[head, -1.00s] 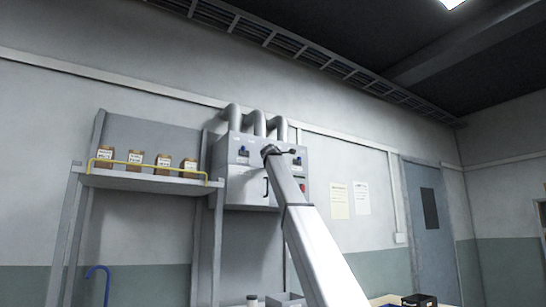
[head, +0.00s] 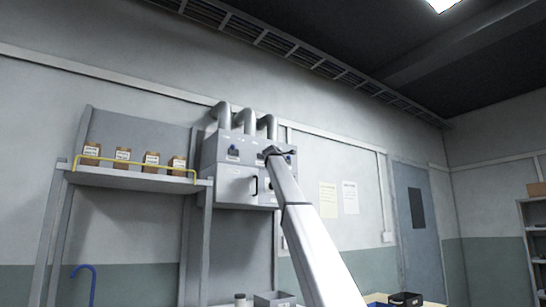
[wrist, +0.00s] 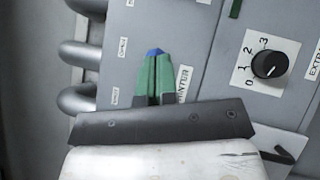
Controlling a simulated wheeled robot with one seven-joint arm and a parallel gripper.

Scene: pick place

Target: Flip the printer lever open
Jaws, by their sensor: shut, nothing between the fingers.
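A grey wall-mounted box (head: 222,151) with labels and controls hangs left of centre in the head view. Its grey panel (wrist: 203,58) fills much of the wrist view. My gripper (head: 274,151) is in front of the box's right part. In the wrist view its green fingers (wrist: 156,75) are shut together with nothing between them. A small blue part (wrist: 154,51) shows right at the fingertips; whether they touch it I cannot tell. A black dial (wrist: 269,64) marked 0 to 3 is to the right. I cannot tell which part is the printer lever.
Thick grey pipes (head: 245,120) rise from the box. A shelf (head: 120,180) with several small brown boxes and a yellow rail stands left of it. A black handle (head: 255,186) sits on the box's lower front. A blue-grey door (head: 415,235) is at right.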

